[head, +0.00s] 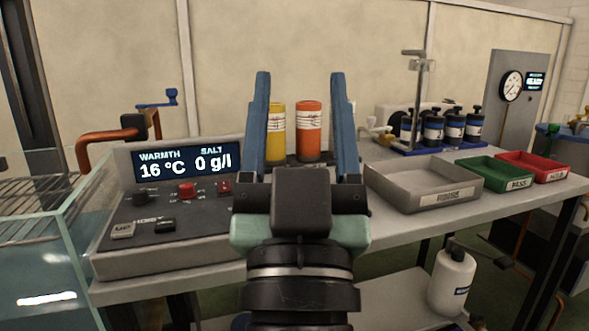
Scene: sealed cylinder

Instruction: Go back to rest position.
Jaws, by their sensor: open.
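My gripper (305,82) is in the middle of the head view, pointing away from me toward the back of the bench. Its two blue fingers stand wide apart with nothing held. Between them, farther back, a yellow cylinder (276,122) and an orange cylinder (309,143) stand upright, each with a pale label. The left finger partly covers the yellow cylinder's left side. I cannot tell how far the fingertips are from the cylinders.
A control panel (165,225) reading 16 °C and 0 g/l sits left of my gripper. A glass tank (40,240) is at far left. Grey (425,197), green (496,185) and red (533,178) trays, and dark bottles (432,128), stand right. A white bottle (452,275) stands lower.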

